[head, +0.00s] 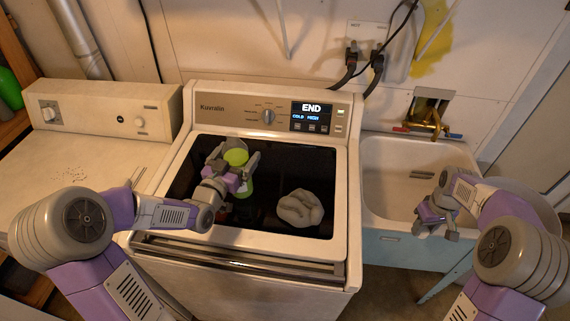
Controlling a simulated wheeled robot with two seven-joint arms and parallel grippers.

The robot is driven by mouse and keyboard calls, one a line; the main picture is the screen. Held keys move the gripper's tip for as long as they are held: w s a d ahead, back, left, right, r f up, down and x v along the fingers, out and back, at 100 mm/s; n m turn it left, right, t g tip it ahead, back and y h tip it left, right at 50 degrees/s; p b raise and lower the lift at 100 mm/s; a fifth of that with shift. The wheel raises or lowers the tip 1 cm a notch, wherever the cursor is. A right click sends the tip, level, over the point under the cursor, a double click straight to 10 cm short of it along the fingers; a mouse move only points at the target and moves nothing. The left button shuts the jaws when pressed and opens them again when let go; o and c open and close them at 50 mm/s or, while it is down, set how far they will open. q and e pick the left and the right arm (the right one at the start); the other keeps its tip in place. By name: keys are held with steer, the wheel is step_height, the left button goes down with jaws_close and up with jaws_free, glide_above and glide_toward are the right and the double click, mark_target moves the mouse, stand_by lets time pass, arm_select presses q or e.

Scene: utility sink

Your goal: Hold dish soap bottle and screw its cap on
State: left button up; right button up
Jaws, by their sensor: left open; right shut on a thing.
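A green bottle (245,188), which looks like the dish soap bottle, shows in the washer's dark opening, partly hidden by my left gripper. A lighter yellow-green round piece (236,157) shows between the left fingers; I cannot tell whether it is the cap or whether it sits on the bottle. My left gripper (233,155) is open, with one finger on each side of this round piece. My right gripper (436,222) is at the front of the sink, apart from the bottle. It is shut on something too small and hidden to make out.
The washer (180,240) stands in the middle, its opening dark. A crumpled pale grey cloth-like lump (300,208) lies right of the bottle. A white sink (385,185) with a brass tap (428,122) is at right. A second white appliance (85,160) at left has a mostly clear top.

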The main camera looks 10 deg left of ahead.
arm_select(q)
steer(key=shift+w+d, duration=0.15)
steer(key=shift+w, duration=0.45)
steer(key=c, duration=1.4)
step_height(320, 180, up, 10)
steer(key=shift+r+p, duration=0.1)
steer(key=shift+p, duration=0.55)
steer(key=o, duration=0.9)
steer(key=c, duration=1.1)
steer(key=shift+o, duration=0.2)
